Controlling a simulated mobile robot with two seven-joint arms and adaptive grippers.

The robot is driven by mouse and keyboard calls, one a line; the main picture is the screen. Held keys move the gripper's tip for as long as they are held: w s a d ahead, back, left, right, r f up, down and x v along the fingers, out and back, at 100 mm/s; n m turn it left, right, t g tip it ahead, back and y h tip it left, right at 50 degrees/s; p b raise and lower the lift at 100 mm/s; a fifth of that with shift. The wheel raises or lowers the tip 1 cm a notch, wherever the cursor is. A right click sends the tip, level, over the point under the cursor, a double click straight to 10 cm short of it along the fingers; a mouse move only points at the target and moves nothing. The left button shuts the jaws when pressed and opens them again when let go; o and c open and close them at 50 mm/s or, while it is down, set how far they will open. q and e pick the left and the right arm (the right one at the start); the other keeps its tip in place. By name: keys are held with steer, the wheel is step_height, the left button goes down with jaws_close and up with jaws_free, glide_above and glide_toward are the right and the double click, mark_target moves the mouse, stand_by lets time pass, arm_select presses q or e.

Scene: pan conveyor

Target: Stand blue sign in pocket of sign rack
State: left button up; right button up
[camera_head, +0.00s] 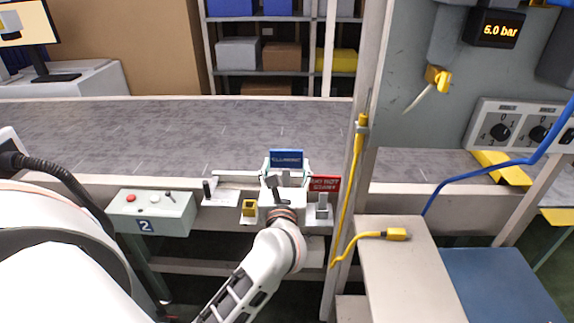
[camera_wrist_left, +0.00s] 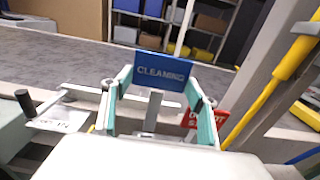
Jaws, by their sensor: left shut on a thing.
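The blue sign (camera_head: 286,158) is upright at the conveyor's front edge, its plate facing me; in the left wrist view it reads CLEANING (camera_wrist_left: 162,71). My left gripper (camera_head: 286,172) is shut on the blue sign, its teal fingers on either side just below the plate in the left wrist view. A pale stem runs down from the plate between the fingers. A red sign (camera_head: 325,184) stands close to the right of the gripper, partly hidden in the wrist view. The sign rack's pocket cannot be made out; my gripper covers that area. My right gripper is not in view.
A control box (camera_head: 152,212) marked 2 is at left on the front rail. A plate with a black knob (camera_head: 207,189) is nearer the gripper. A post with a yellow hose (camera_head: 356,170) rises at right. The conveyor belt (camera_head: 150,130) behind is clear.

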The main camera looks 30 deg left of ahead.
mark_target(286, 174)
arm_select(q)
step_height(286, 174, down, 2)
steer(key=shift+f+b, duration=0.1)
steer(key=shift+b, duration=0.45)
steer(key=shift+f+b, duration=0.35)
steer(key=shift+f, duration=0.1)
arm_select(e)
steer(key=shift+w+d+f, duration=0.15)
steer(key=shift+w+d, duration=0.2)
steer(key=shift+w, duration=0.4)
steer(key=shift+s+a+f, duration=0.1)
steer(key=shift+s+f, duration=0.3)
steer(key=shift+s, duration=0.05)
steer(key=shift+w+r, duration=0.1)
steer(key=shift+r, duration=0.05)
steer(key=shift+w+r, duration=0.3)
